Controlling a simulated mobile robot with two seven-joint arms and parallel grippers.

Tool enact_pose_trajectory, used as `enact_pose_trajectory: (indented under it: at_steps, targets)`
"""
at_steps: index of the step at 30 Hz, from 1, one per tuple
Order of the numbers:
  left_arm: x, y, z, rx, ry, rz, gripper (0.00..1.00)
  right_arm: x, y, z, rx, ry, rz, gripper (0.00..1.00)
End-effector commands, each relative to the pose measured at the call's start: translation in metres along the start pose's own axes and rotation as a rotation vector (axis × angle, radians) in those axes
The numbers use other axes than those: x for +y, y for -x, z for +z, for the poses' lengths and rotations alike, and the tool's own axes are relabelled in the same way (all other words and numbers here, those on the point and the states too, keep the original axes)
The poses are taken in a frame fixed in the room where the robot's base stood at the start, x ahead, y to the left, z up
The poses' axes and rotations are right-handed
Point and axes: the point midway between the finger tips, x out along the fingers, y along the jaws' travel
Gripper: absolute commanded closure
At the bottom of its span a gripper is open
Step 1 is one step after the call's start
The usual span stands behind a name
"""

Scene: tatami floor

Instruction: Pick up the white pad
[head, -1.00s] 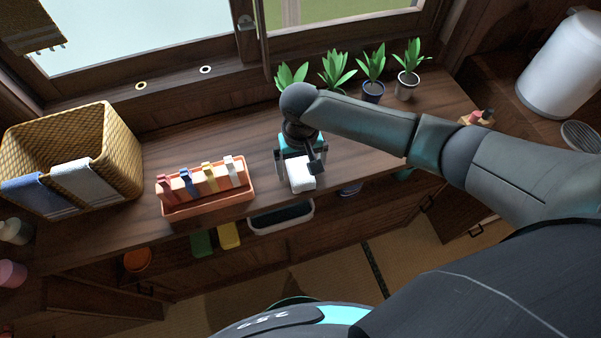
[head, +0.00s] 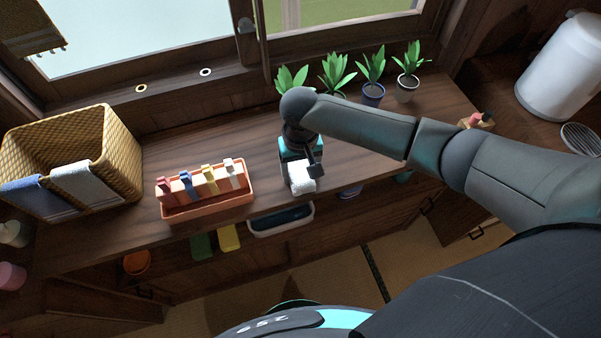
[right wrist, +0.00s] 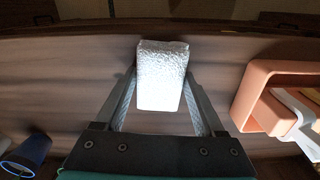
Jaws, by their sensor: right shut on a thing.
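The white pad (head: 302,180) is a small white block with a rough surface, near the front edge of the wooden counter. My right gripper (head: 301,178) is over the counter with its fingers on both sides of the pad, shut on it. In the right wrist view the pad (right wrist: 162,77) sits between the two fingertips (right wrist: 162,85). I cannot tell whether the pad is clear of the counter. My left gripper is not in view.
An orange tray (head: 210,209) with colored clips stands left of the gripper, and a wicker basket (head: 120,150) stands further left. Several potted plants (head: 372,90) line the back. A white bin (head: 285,227) sits below the counter's front edge.

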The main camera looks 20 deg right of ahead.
Motion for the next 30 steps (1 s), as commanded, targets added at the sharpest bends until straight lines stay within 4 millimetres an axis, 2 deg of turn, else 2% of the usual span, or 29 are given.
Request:
enact_pose_trajectory:
  at_steps: [8, 14, 20, 24, 30]
  targets:
    - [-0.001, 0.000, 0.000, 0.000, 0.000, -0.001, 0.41, 0.000, 0.001, 0.000, 0.001, 0.000, 0.000, 0.82]
    - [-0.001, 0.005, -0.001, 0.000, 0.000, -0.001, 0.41, 0.000, 0.015, -0.001, 0.001, 0.000, -0.001, 0.82]
    - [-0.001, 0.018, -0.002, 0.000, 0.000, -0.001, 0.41, 0.000, 0.057, -0.001, 0.004, 0.000, -0.003, 0.82]
    - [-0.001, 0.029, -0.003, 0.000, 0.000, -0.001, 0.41, -0.001, 0.100, -0.002, 0.006, 0.001, -0.003, 0.82]
    - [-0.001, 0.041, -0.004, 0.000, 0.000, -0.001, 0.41, -0.001, 0.154, -0.001, 0.004, 0.001, -0.003, 0.82]
